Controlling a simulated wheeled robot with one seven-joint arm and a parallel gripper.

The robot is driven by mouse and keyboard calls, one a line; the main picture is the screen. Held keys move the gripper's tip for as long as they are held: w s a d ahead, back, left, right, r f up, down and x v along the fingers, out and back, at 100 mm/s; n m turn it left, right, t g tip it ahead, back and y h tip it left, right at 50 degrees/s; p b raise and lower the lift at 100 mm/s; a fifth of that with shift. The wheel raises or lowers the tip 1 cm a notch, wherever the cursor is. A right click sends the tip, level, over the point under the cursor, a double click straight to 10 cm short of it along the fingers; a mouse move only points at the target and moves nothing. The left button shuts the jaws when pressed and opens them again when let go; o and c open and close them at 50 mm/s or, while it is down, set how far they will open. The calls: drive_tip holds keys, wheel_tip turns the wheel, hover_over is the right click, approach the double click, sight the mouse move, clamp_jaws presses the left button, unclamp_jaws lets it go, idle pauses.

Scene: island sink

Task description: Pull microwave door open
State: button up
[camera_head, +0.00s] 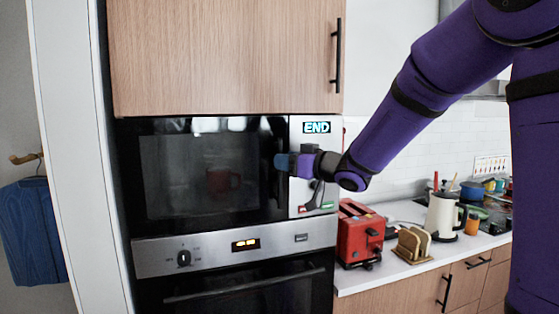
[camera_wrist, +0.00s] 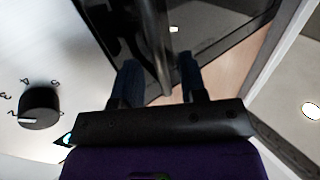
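The microwave (camera_head: 308,200) is built in above an oven and has a silver control panel whose display reads END. Its black glass door (camera_head: 175,180) looks closed, flush with the front. A red mug (camera_head: 222,181) shows dimly through the glass. My gripper (camera_head: 284,162) is at the door's right edge, beside the panel, and hides part of the handle. In the wrist view, the dark handle bar (camera_wrist: 155,40) runs between the two fingers of my gripper (camera_wrist: 160,80). The fingers are apart, with gaps on both sides of the bar.
An oven (camera_head: 250,290) is below and a wooden cabinet (camera_head: 225,55) above. A red toaster (camera_head: 358,235), toast rack (camera_head: 412,243) and white kettle (camera_head: 442,216) stand on the counter to the right. A white panel (camera_head: 75,150) borders the left. A control knob (camera_wrist: 38,108) is left of my gripper in the wrist view.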

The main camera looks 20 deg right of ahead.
drive_tip(key=shift+x, duration=1.3)
drive_tip(key=shift+c, duration=0.2)
clamp_jaws()
drive_tip(key=shift+s, duration=0.15)
